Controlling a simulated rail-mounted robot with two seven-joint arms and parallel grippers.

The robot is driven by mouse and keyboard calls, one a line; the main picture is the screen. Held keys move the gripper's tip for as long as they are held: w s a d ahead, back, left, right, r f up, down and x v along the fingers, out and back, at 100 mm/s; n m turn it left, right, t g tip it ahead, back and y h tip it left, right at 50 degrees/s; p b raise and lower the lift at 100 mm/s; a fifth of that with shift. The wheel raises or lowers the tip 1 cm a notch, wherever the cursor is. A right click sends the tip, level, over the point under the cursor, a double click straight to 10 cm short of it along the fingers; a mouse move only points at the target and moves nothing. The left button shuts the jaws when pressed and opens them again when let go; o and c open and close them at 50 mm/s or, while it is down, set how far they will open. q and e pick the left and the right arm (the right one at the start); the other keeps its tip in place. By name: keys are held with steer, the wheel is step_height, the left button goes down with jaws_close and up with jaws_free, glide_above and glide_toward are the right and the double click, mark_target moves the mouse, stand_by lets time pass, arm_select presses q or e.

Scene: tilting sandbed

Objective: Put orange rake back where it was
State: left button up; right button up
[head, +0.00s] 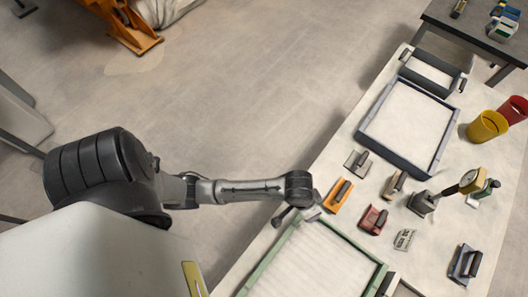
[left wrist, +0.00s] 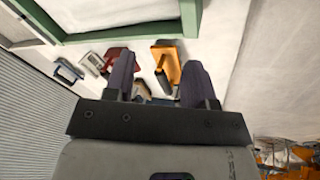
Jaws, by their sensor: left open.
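The orange rake (head: 338,196) is a small flat orange tool with a dark handle. It lies on the white table near the corner of the green-framed tray. My left gripper (head: 281,218) hangs at the table's left edge, to the left of the rake, partly hidden under my wrist. In the left wrist view, its two dark fingers (left wrist: 159,62) are spread open and empty. The rake (left wrist: 169,60) shows between and beyond them, with its handle toward me; they look apart from it. My right gripper is not in view.
Beside the rake lie a red tool (head: 373,219), a grey tool (head: 357,162) and a small label card (head: 404,239). A green-framed tray (head: 352,242) is in front and a dark-framed tray (head: 364,128) behind. Yellow (head: 487,126) and red (head: 515,108) cups stand at right.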

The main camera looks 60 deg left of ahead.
arm_select(q)
steer(key=s+a+r+m+y, duration=0.1)
steer(key=s+a+r, duration=0.1)
steer(key=s, duration=0.5)
steer(key=s+a+r+m+t+y, duration=0.1)
steer(key=s+a+r, duration=0.1)
steer(key=s+a, duration=0.3)
steer(key=s, duration=0.3)
steer(key=shift+a+y, duration=0.25)
steer(key=shift+y, duration=0.05)
